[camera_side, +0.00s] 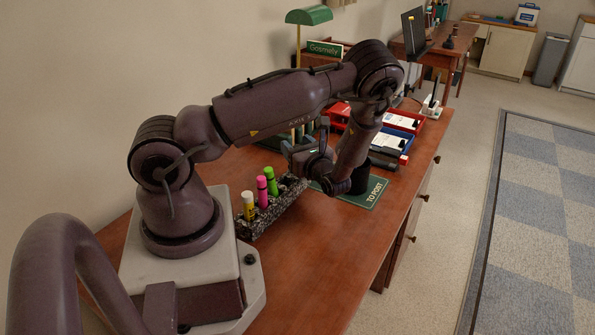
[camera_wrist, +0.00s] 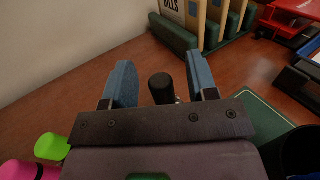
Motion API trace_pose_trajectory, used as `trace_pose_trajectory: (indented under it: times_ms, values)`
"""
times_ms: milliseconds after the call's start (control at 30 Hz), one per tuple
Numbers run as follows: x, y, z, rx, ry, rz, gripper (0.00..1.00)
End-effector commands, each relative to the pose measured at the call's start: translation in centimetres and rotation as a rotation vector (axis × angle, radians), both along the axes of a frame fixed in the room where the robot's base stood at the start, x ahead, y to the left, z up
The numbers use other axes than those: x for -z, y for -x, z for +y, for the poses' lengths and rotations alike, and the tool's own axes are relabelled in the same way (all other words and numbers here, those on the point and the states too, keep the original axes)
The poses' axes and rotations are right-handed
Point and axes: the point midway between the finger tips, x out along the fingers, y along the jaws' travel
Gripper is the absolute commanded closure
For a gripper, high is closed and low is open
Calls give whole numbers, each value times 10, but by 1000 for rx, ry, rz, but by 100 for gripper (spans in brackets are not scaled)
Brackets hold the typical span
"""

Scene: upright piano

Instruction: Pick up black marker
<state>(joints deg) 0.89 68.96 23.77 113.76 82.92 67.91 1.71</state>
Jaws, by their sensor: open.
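The black marker (camera_wrist: 160,88) shows in the wrist view as a dark rounded cap between my two blue fingers. My gripper (camera_wrist: 161,72) is open, with one finger on each side of the cap and a gap visible on both sides. In the side view my gripper (camera_side: 303,153) is low over the far end of a speckled marker holder (camera_side: 272,212), and the black marker cannot be made out there. The holder carries a yellow marker (camera_side: 249,206), a pink marker (camera_side: 262,191) and a green marker (camera_side: 271,181), all upright. The black marker's lower part is hidden.
A green mat (camera_side: 375,190) with a dark cup (camera_side: 360,180) lies right of the gripper. A green file rack (camera_wrist: 180,38) stands beyond the fingers. Red and blue trays (camera_side: 407,122) are farther back. The desk's front (camera_side: 325,260) is clear.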

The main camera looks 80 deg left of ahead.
Motion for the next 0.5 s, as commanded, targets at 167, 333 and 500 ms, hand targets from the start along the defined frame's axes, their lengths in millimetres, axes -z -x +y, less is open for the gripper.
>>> trace_pose_trajectory:
  times_ms: [167, 333, 500]
  values:
    - [0, 0, 0, 0, 0, 0, 58]
    - [0, 0, 0, 0, 0, 0, 98]
    - [0, 0, 0, 0, -1, 0, 100]
